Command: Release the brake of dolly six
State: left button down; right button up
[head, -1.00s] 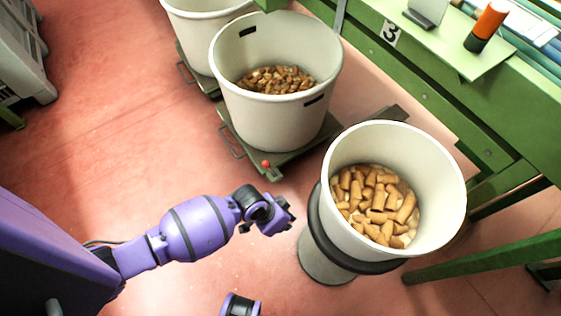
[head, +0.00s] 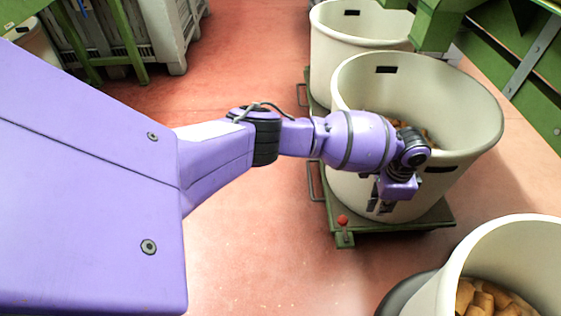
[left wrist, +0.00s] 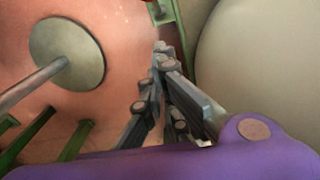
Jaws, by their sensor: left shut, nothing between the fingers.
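A green dolly (head: 398,228) carries a large cream bin (head: 465,105) with corks in it. A red knob (head: 342,221), which looks like the brake control, sits at the dolly's near left corner. No number shows on this dolly, so I cannot tell whether it is six. My left gripper (head: 379,207) is shut and empty, pointing down in front of the bin, above the dolly's near edge and right of the red knob. Its closed fingers (left wrist: 163,52) also show in the left wrist view, beside the pale bin wall (left wrist: 255,60). My right gripper is out of view.
Another bin (head: 350,30) stands behind. A nearer bin of corks (head: 500,260) stands at lower right on a dark-rimmed stand. Green bench framing lines the right side. A grey crate (head: 165,35) is at the back left. Red floor (head: 265,230) is clear left of the dolly.

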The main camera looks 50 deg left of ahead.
aim_at(345, 228)
pick_arm(q)
notch_tip(345, 228, down, 8)
jog(key=b, duration=0.4)
jog(key=shift+s+a+r, duration=0.3)
jog(key=shift+s+a, duration=0.3)
jog(key=shift+s, duration=0.1)
jog(key=shift+s+a+r, duration=0.25)
jog(key=shift+s+a, duration=0.35)
jog(key=shift+s, duration=0.1)
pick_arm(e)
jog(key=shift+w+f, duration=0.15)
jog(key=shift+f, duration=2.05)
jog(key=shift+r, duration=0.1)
pick_arm(q)
jog(key=s+a+t+p, duration=0.1)
jog(key=s+p, duration=0.1)
jog(key=p, duration=0.3)
jog(key=shift+s+a+h+p, duration=0.15)
jog(key=shift+a+h+p, duration=0.15)
jog(key=shift+a+h, duration=0.1)
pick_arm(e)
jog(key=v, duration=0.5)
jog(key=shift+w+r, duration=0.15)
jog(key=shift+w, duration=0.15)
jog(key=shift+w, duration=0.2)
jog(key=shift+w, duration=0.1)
